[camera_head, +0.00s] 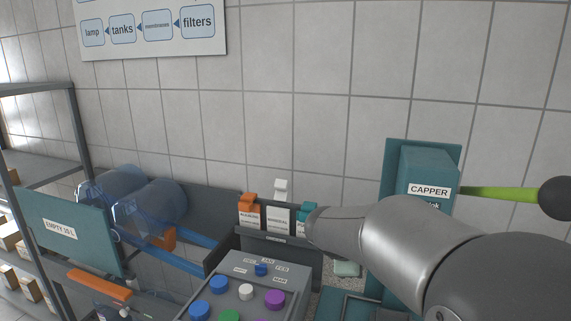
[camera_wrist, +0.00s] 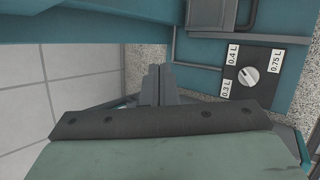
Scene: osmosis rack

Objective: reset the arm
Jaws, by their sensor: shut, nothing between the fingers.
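My arm reaches in from the lower right in the head view and crosses in front of the bench. Its fingers cannot be made out there. In the wrist view my gripper (camera_wrist: 158,86) shows as two dark fingers close together, shut with nothing between them. It is beside a teal frame, left of a dial (camera_wrist: 248,76) marked 0.3 L, 0.4 L and 0.75 L. The dial is clear of the fingers.
A teal capper (camera_head: 425,175) with a green lever (camera_head: 505,193) stands behind my arm. A grey panel with coloured knobs (camera_head: 230,292) is at lower middle. Clear blue bottles (camera_head: 150,210) lie at left by a teal EMPTY 10 L sign (camera_head: 75,238). The tiled wall stands behind.

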